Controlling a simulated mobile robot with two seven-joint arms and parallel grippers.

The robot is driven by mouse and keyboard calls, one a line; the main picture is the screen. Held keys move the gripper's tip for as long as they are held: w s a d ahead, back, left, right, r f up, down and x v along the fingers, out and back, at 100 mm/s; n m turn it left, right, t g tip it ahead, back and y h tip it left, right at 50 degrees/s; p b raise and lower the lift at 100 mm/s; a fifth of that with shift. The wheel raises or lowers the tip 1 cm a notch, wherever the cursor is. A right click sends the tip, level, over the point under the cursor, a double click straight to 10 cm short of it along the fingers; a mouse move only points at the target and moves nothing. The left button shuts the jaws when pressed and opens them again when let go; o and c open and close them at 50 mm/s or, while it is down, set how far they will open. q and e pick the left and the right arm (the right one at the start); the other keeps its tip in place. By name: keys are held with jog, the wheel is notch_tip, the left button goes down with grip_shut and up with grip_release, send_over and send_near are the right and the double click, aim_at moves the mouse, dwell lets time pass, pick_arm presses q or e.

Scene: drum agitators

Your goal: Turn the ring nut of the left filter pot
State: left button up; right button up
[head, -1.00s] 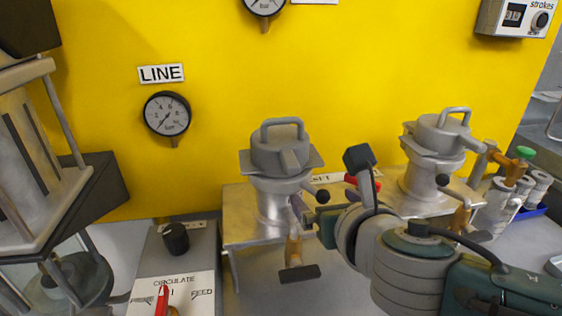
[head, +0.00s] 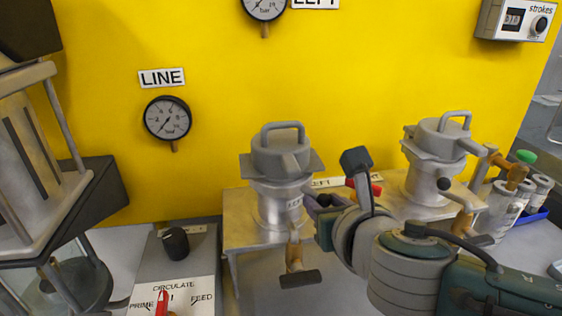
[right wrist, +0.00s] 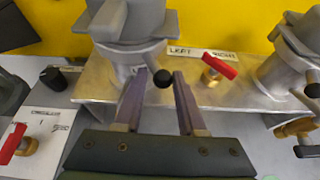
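The left filter pot (head: 278,212) is a grey metal pot with a handled lid, standing upright on a metal stand. Its ring nut (head: 283,180) is the wide collar below the lid. It also shows in the right wrist view (right wrist: 130,52), where a short lever with a black ball knob (right wrist: 163,78) sticks out. My right gripper (head: 322,204) is at the right side of this pot. In the right wrist view its two purple fingers (right wrist: 160,85) are apart, with the knob between their tips and a gap on each side. My left gripper is not in view.
The right filter pot (head: 425,186) stands on the right. A red-handled valve (right wrist: 217,67) sits between the pots. A brass drain valve with a dark handle (head: 298,278) hangs before the left pot. A selector panel (head: 172,290) is at the left, and a yellow wall (head: 330,70) is behind.

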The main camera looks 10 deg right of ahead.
jog(key=shift+d, duration=0.2)
jog(key=shift+c, duration=1.1)
jog(key=shift+a, duration=0.1)
